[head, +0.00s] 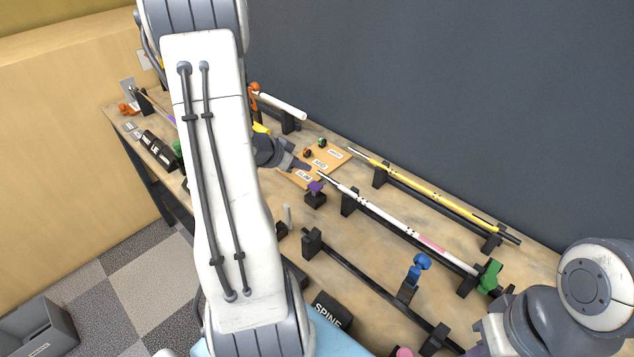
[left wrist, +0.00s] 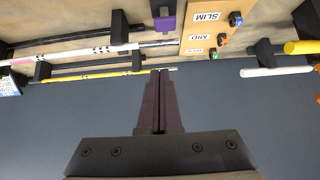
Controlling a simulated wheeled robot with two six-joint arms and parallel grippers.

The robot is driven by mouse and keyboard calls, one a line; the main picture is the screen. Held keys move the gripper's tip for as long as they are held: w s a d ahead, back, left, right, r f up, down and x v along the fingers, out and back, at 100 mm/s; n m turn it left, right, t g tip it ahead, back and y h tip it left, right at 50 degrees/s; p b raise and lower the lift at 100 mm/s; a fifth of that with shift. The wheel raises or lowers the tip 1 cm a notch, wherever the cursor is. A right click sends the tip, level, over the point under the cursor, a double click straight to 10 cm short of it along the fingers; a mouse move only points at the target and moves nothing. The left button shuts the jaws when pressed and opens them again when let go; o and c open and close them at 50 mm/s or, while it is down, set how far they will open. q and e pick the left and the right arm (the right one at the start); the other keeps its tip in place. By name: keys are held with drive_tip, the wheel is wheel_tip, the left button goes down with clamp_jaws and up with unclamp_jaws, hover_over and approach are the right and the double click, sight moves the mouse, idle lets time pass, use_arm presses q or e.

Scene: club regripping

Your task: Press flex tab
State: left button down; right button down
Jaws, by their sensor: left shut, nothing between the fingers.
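No part clearly marked as a flex tab can be made out. My left gripper (head: 305,166) is shut and empty, over the tan board (head: 343,162) with several white labels; its shut fingertips also show in the left wrist view (left wrist: 161,72). Labels on the board (left wrist: 190,48) read SLIM and MID there; the third is too small to read. Small coloured knobs sit beside the labels. A purple piece on a black block (head: 316,199) stands just in front of the fingers. At lower right part of my right arm shows; its jaws cannot be made out.
A white shaft (head: 385,214) and a yellow shaft (head: 440,197) lie on black rests right of the board. A blue clamp (head: 416,272), a green clamp (head: 489,276) and a box marked SPINE (head: 331,311) stand on the bench. A dark wall closes the back.

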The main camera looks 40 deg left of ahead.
use_arm(q)
hover_over(319, 188)
drive_tip(key=f, duration=0.5)
drive_tip(key=shift+s+f+b, duration=0.3)
drive_tip(key=shift+s+b, duration=0.05)
drive_tip(key=shift+s, duration=0.05)
wheel_tip(319, 188, down, 2)
drive_tip(key=shift+w+a+f, duration=0.1)
drive_tip(key=shift+f, duration=0.9)
wheel_tip(319, 188, down, 3)
drive_tip(key=shift+r+b, duration=0.15)
drive_tip(key=shift+b, duration=0.7)
drive_tip(key=shift+r, duration=0.15)
